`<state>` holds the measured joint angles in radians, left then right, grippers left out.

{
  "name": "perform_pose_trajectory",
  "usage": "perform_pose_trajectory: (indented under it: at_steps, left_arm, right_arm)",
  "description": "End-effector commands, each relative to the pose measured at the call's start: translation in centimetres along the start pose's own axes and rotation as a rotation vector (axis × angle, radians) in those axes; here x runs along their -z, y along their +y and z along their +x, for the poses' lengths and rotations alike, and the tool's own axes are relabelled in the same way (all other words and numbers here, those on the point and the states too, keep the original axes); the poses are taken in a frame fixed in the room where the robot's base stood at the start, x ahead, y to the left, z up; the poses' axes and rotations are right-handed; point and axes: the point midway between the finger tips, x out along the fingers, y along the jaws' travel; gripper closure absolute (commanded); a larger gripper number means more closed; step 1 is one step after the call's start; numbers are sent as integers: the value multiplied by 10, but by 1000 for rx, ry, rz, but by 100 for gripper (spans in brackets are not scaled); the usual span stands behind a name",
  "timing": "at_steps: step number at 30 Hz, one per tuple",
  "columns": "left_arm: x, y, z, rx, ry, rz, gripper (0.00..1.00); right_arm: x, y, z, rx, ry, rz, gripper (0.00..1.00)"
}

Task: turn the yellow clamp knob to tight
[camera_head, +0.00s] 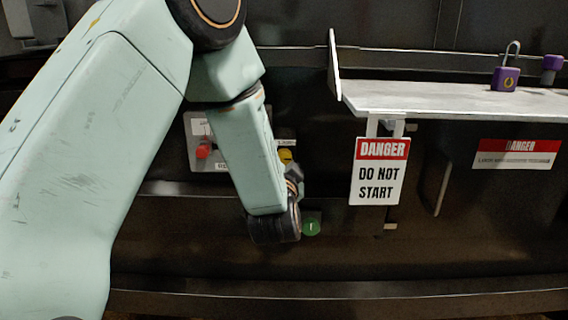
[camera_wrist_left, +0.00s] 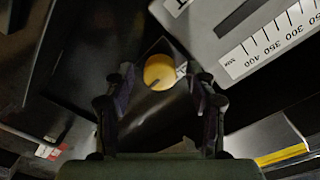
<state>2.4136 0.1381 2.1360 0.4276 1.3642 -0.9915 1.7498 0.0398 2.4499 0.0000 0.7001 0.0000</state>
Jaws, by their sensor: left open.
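In the left wrist view the yellow clamp knob (camera_wrist_left: 159,72) is a round disc on a dark plate, with a small dark mark near its lower edge. My left gripper (camera_wrist_left: 162,88) is open, its two dark fingers on either side of the knob in the picture. I cannot tell whether they touch it. In the head view a yellow round part (camera_head: 286,156) shows beside my left arm, partly hidden by it; I cannot tell if it is the same knob. The left fingers are hidden there behind my wrist. My right gripper is not in view.
A grey shelf (camera_head: 440,98) juts out at right, carrying a purple padlock (camera_head: 506,79). A "DO NOT START" sign (camera_head: 379,171) hangs below it. A red knob (camera_head: 203,151) and a green round part (camera_head: 311,224) flank my arm. A grey gauge box (camera_wrist_left: 265,35) sits close to the gripper.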

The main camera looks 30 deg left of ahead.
Motion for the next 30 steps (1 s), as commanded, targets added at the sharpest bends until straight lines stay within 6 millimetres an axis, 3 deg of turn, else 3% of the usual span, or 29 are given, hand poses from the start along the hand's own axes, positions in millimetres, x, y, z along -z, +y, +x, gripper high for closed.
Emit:
perform_pose_trajectory:
  at_steps: [6, 25, 30]
  left_arm:
    - [0, 0, 0, -1, 0, 0, 45]
    - [0, 0, 0, -1, 0, 0, 98]
    - [0, 0, 0, -1, 0, -7, 98]
  right_arm:
    - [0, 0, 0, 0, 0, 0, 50]
    - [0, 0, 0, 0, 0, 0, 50]
    - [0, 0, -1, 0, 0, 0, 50]
